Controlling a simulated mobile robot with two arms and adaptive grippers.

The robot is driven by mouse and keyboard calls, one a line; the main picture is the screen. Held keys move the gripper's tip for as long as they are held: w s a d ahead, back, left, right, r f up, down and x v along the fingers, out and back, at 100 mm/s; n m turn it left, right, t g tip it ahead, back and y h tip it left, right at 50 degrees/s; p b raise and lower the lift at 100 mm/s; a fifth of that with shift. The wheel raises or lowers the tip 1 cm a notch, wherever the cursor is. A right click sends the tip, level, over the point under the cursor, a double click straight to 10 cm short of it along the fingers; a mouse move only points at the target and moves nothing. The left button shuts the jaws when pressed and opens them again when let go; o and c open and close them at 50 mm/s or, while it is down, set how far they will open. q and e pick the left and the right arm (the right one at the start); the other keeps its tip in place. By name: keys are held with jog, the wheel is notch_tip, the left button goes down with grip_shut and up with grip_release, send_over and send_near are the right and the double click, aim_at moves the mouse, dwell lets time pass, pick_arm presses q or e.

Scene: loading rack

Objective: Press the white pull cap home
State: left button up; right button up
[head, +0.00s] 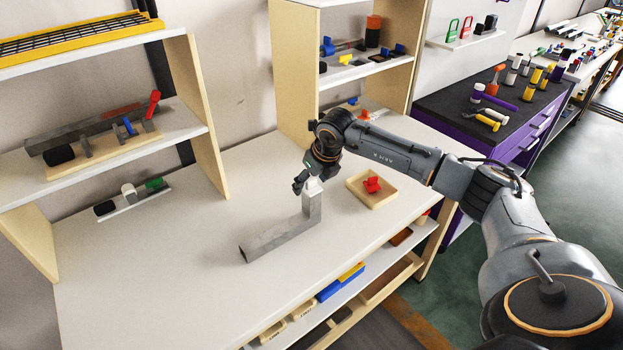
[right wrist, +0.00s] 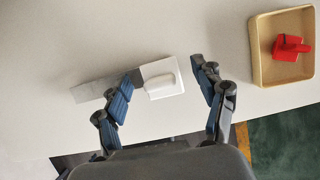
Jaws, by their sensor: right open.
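The white pull cap (head: 315,184) sits at the top of the upright leg of a grey L-shaped rail (head: 275,240) on the white table. In the right wrist view the cap (right wrist: 163,78) shows as a white block with a raised grip, at one end of the grey rail (right wrist: 92,90). My right gripper (head: 306,181) is just above the cap in the head view. In the right wrist view the fingers of the gripper (right wrist: 165,70) are spread apart, with the cap between them and gaps on both sides. Whether the cap is fully seated cannot be told. My left gripper is not in view.
A shallow wooden tray (head: 384,201) with a red part (head: 372,185) stands right of the rail. Shelves with several parts (head: 110,130) stand at the left and back. A dark-topped purple cabinet (head: 450,95) stands beyond.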

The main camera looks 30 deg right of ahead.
jog(key=shift+c, duration=0.2)
jog(key=c, duration=1.2)
jog(key=shift+o, duration=0.2)
jog(key=shift+s+a+f+b, duration=0.15)
jog(key=shift+s+f+b, duration=0.15)
jog(key=shift+f+b, duration=0.25)
jog(key=o, duration=1.1)
jog(key=shift+w, duration=0.1)
jog(key=shift+o, duration=0.4)
jog(key=shift+w, duration=0.15)
jog(key=shift+r, duration=0.25)
jog(key=v, duration=1.1)
jog(key=shift+r, duration=0.3)
